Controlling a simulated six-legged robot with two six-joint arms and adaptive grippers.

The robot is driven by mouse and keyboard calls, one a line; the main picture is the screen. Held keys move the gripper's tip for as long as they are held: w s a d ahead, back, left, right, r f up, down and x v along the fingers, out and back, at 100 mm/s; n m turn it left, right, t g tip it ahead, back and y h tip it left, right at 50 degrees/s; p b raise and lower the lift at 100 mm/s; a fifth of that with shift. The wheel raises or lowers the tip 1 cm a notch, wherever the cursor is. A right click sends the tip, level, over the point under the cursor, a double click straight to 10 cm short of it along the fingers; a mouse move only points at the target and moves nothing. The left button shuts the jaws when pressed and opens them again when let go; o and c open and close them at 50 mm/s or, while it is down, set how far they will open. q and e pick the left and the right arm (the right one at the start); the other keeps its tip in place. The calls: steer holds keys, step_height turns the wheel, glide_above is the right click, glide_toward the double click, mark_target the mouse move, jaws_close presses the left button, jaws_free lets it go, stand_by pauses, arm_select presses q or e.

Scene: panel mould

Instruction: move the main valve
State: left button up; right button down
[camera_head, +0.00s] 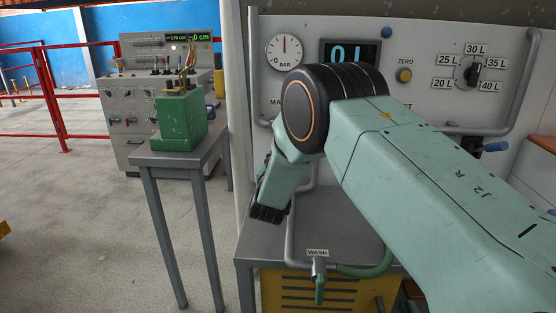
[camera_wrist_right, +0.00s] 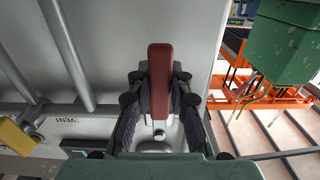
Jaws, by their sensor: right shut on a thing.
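In the right wrist view a red lever handle (camera_wrist_right: 159,58) stands between the two dark fingers of my right gripper (camera_wrist_right: 160,84). The fingers are shut on it from both sides. It appears to be the main valve's handle; no label for it shows in that view. In the head view my right arm crosses the panel (camera_head: 440,65) and hides the valve and most of the lettering beginning "MA". My left gripper is in neither view.
The panel bears a pressure gauge (camera_head: 285,50), a display (camera_head: 337,53) reading 0 L, a yellow ZERO button (camera_head: 404,75) and a litre dial (camera_head: 472,71). Grey pipes and a yellow handle (camera_wrist_right: 17,137) lie left in the wrist view. A green box (camera_head: 181,120) stands on a side table.

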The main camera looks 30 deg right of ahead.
steer(key=shift+f, duration=0.1)
steer(key=c, duration=1.2)
jaws_free()
steer(key=v, duration=0.8)
steer(key=x, duration=0.8)
